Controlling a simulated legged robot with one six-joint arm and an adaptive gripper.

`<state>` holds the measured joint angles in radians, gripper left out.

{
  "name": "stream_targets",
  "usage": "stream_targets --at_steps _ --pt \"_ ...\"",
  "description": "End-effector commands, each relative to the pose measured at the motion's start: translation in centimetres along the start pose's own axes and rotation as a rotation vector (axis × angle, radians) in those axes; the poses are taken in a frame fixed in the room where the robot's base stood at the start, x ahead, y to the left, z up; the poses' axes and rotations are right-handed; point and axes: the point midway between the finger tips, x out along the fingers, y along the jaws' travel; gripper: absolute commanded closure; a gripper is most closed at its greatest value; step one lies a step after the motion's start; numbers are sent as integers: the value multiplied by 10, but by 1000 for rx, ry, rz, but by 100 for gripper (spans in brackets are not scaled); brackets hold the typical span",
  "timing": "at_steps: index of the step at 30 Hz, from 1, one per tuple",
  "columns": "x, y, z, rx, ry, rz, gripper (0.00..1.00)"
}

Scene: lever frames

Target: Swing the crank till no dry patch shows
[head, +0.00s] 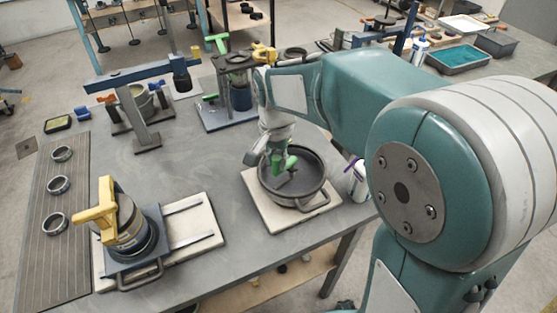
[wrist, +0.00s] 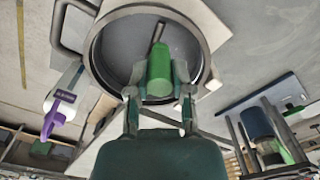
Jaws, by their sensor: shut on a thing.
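A round dark pan (head: 318,187) sits on a pale board (head: 262,208) near the right front of the table. A crank with a green handle (head: 291,162) stands inside it. In the wrist view the green handle (wrist: 160,62) stands between the two fingers of my gripper (wrist: 160,82), which is shut on it. A dark crank bar (wrist: 158,32) runs from the handle toward the pan's far side. The pan floor (wrist: 122,42) looks plain grey where it shows. I cannot tell wet from dry there. My gripper (head: 279,152) hides part of the crank in the head view.
A yellow-handled device (head: 122,225) stands on a board at the left front. A press with a green handle (head: 232,80) and a blue frame (head: 135,80) stand behind. A white bottle with a purple part (head: 358,180) is close right of the pan. The table's middle is clear.

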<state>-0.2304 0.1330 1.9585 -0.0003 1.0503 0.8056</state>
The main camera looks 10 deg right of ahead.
Motion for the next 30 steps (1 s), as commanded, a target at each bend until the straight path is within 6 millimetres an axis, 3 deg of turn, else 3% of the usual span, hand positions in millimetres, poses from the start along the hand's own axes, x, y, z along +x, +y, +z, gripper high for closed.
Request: stream_targets --at_steps 17,18,19,20,30 --pt "0 -2 0 27 1 -3 100" --pt "0 -2 0 27 1 -3 53" --pt "0 -2 0 27 1 -3 40" --pt "0 -2 0 27 1 -3 37" --pt "0 -2 -1 27 1 -1 37"
